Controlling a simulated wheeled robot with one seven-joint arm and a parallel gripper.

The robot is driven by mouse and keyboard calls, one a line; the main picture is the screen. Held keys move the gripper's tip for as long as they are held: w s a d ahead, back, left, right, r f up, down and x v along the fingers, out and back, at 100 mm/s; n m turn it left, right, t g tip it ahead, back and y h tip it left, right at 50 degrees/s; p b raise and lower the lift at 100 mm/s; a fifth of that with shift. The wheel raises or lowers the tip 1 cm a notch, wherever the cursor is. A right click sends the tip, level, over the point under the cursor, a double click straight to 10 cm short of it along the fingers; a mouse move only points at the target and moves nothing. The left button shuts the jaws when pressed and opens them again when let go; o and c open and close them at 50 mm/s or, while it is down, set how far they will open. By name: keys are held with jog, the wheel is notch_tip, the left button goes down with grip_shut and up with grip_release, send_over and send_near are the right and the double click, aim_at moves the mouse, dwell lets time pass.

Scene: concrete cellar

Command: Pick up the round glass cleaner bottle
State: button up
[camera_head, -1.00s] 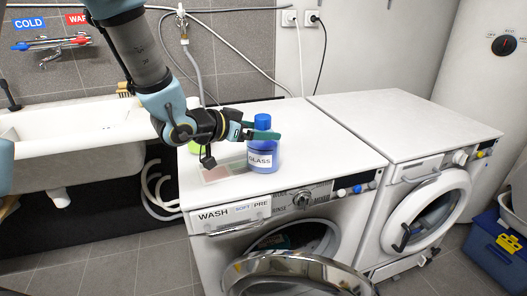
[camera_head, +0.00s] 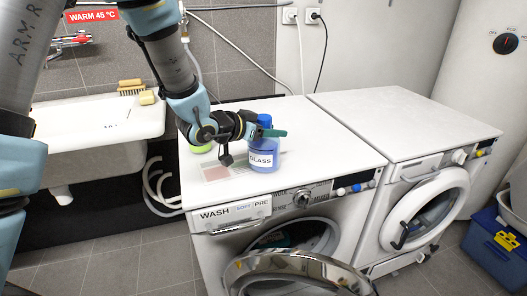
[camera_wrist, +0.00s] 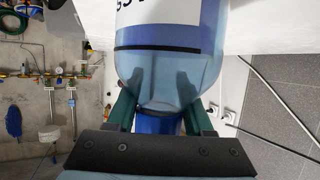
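The round glass cleaner bottle (camera_head: 264,152) is translucent blue with a blue cap and a white label reading GLASS. It stands upright on top of the left washing machine (camera_head: 310,145). My gripper (camera_head: 264,132) reaches it from the left at the neck, just below the cap. In the wrist view the bottle (camera_wrist: 170,68) fills the middle, its neck and cap between the green fingers of my gripper (camera_wrist: 160,112). Both pads lie against its sides with no gap visible. The far finger is mostly hidden in the head view.
A yellow-green object (camera_head: 206,146) stands behind my wrist. A flat reddish item (camera_head: 215,172) lies left of the bottle. The washer's round door (camera_head: 290,275) hangs open. A second machine (camera_head: 405,120) stands at right, its top clear. A sink (camera_head: 95,122) is at left.

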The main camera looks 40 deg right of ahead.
grip_shut()
jog(key=shift+r, duration=0.1)
dwell(0.6)
